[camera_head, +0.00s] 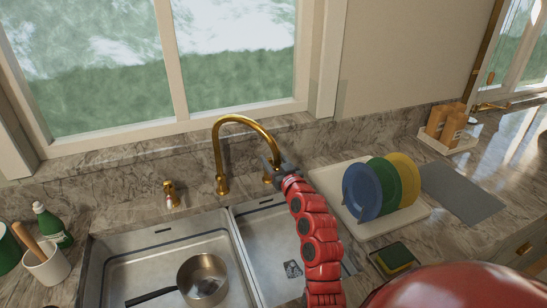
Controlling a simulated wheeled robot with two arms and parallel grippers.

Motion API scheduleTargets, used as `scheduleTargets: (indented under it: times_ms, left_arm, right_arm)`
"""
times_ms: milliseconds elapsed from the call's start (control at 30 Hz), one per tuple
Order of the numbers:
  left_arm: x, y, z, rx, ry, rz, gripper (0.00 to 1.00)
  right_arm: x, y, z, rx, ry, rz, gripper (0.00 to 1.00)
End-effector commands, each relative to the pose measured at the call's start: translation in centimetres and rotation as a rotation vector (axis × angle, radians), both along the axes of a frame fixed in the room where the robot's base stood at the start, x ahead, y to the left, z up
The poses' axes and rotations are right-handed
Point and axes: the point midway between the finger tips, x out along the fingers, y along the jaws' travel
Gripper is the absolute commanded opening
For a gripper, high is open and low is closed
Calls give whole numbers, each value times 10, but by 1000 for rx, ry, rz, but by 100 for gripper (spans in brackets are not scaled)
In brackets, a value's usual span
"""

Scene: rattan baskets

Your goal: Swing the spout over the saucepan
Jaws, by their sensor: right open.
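The gold spout (246,120) arches up from the counter behind the double sink and curves over to the right, its end above the right basin's back edge. The saucepan (203,280), steel with a dark handle, sits in the left basin (125,262). My right gripper (273,168) is at the spout's downturned end, open; the red arm reaches up to it across the right basin. Whether the fingers touch the spout cannot be told at this size. My left gripper is not in view.
A tray (410,222) with blue, green and yellow plates (362,191) stands right of the sink. A gold soap dispenser (171,193) is left of the spout. A green bottle (53,226) and utensil cup (46,264) stand at far left. A sponge (395,257) lies at front right.

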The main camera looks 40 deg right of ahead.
Motion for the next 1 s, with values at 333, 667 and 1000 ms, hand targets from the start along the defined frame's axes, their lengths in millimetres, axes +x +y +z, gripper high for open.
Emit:
scheduleTargets:
  times_ms: [333, 667, 1000]
  left_arm:
    - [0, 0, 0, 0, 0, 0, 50]
    - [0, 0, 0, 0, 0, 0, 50]
    - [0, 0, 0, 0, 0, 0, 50]
  right_arm:
    - [1, -1, 0, 0, 0, -1, 47]
    - [1, -1, 0, 0, 0, -1, 0]
    - [1, -1, 0, 0, 0, -1, 0]
